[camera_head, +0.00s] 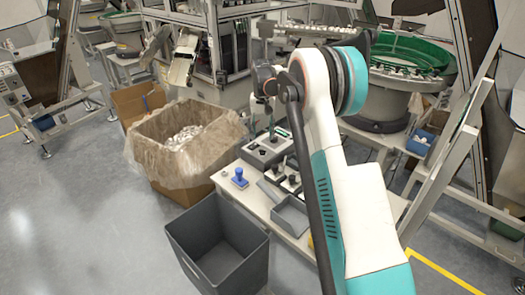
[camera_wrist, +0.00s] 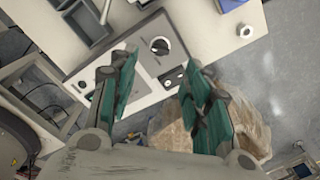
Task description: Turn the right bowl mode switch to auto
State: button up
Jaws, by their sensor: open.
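A grey control box (camera_head: 263,151) sits at the far end of the white table, below my gripper (camera_head: 271,122). In the wrist view the box (camera_wrist: 146,68) shows a large round black knob (camera_wrist: 160,45) on a pale plate and smaller round controls (camera_wrist: 173,78) beside it. I cannot read any labels, so I cannot tell which control is the right bowl mode switch or where it points. My gripper (camera_wrist: 160,68) is open and empty. Its two green-padded fingers stand either side of the box's face in the wrist view, apparently apart from the knob.
The white table (camera_head: 256,199) also holds a blue stamp-like object (camera_head: 239,178) and a grey tray (camera_head: 291,215). A lined carton (camera_head: 170,160) stands left of it, and a dark grey bin (camera_head: 217,240) stands in front. A green bowl feeder (camera_head: 410,55) is behind right.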

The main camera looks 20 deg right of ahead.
aim_at(263, 152)
notch_tip(263, 152, down, 9)
jog(key=shift+r+b, duration=0.15)
jog(key=shift+b, duration=0.95)
jog(key=shift+c, duration=0.6)
grip_shut()
